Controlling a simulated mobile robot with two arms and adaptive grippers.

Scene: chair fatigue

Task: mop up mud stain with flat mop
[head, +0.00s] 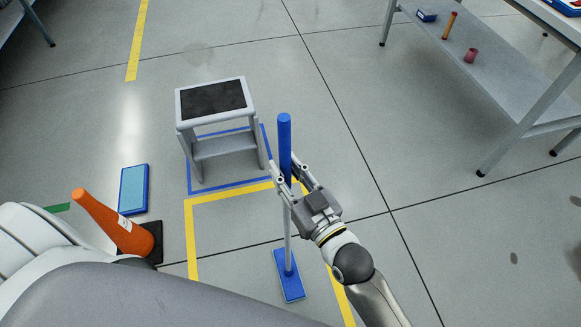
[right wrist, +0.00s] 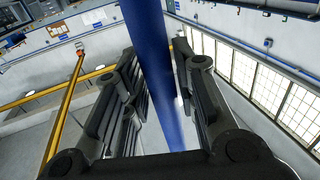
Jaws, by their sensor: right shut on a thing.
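The flat mop stands nearly upright in the head view, with a blue grip (head: 285,132), a light pole and a flat blue head (head: 289,276) low down near the floor. I cannot tell whether the head touches the floor. My right gripper (head: 287,180) is shut on the blue upper part of the handle. The blue handle (right wrist: 150,60) also runs between the fingers in the right wrist view. A faint greyish patch (head: 198,54) on the floor at the upper left may be the mud stain. Small dark spots (head: 514,258) lie at the right. My left gripper is not in view.
A grey step stool (head: 225,147) stands inside a blue floor outline, left of the mop. A blue tray-like object (head: 133,189) and an orange cone (head: 112,222) are farther left. A grey workbench (head: 500,75) stands upper right. The floor between bench and mop is clear.

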